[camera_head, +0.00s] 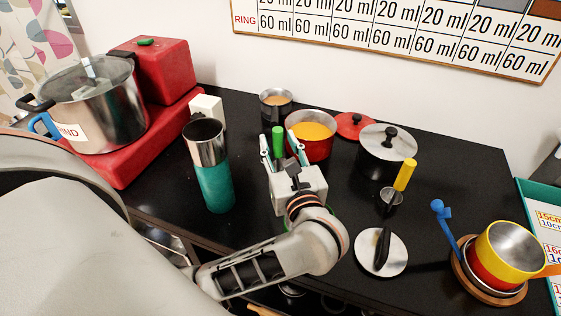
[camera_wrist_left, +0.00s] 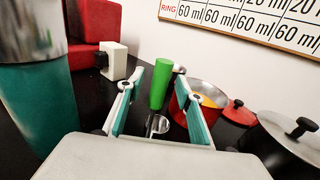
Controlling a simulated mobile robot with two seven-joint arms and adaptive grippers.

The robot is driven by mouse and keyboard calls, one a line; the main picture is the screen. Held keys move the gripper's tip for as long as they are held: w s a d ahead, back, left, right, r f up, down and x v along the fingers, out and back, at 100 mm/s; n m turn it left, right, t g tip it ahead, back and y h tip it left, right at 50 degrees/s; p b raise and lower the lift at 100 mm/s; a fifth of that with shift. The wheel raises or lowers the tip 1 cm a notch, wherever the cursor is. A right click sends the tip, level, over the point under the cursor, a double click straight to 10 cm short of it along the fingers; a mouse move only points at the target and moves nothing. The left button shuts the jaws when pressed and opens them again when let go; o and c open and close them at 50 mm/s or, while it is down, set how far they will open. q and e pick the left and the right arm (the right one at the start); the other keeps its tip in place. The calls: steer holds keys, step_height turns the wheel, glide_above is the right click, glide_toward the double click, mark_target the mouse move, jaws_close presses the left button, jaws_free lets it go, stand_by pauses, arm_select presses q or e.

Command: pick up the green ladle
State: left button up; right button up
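The green ladle's handle (camera_head: 278,142) stands upright on the black counter in the head view, just beyond my left gripper (camera_head: 279,152). In the left wrist view, the green ladle (camera_wrist_left: 160,88) shows its handle between the two teal-padded fingers of the left gripper (camera_wrist_left: 171,76), with its small metal bowl at the bottom. The fingers are spread, with gaps beside the handle, so the gripper is open and empty. The head view hides the ladle's lower part behind the gripper. My right gripper is in neither view.
A teal-and-steel cylinder (camera_head: 217,185) stands left of the gripper. A red pot (camera_head: 318,147) with orange contents stands just behind right, beside a steel-lidded black pot (camera_head: 387,168). A yellow-handled ladle (camera_head: 405,175) and a loose lid (camera_head: 381,270) are to the right.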

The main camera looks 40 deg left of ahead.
arm_select(q)
steer(key=shift+w+a, duration=0.4)
steer(key=shift+a, duration=0.1)
steer(key=c, duration=1)
jaws_close()
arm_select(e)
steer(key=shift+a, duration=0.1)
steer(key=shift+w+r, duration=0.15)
arm_select(q)
steer(key=shift+r, duration=0.7)
step_height(320, 180, up, 19)
steer(key=p, duration=0.3)
steer(key=shift+f, duration=0.2)
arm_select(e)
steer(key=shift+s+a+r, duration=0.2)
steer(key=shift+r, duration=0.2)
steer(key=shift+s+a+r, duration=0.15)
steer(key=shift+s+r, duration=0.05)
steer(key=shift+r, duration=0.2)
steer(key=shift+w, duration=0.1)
